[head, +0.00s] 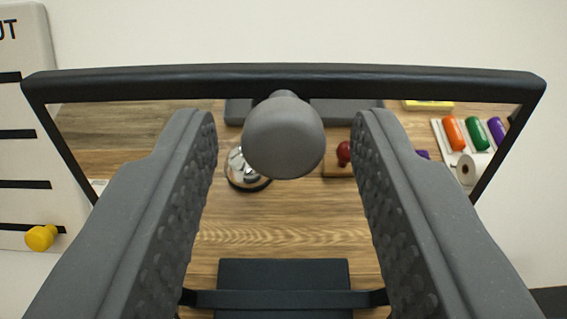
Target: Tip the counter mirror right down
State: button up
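The counter mirror (400,84) is a wide black frame that fills most of the view. Its top edge looks much wider than its bottom edge (240,298), so it appears tilted with the top nearer me. A round grey knob (285,138) sits at the middle of the top edge. My gripper (284,130) is open, one finger on each side of the knob, with a visible gap on both sides. The fingers hide parts of the frame's sides. The glass seems to show a wooden counter (285,225).
A dark block (284,273) is at the bottom. A white board (25,100) with a yellow knob (40,237) stands left.

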dwell(0.3)
jog(key=shift+s+f, duration=0.3)
jog(key=shift+s, duration=0.2)
jog(key=v, duration=1.2)
jog(key=shift+s, duration=0.3)
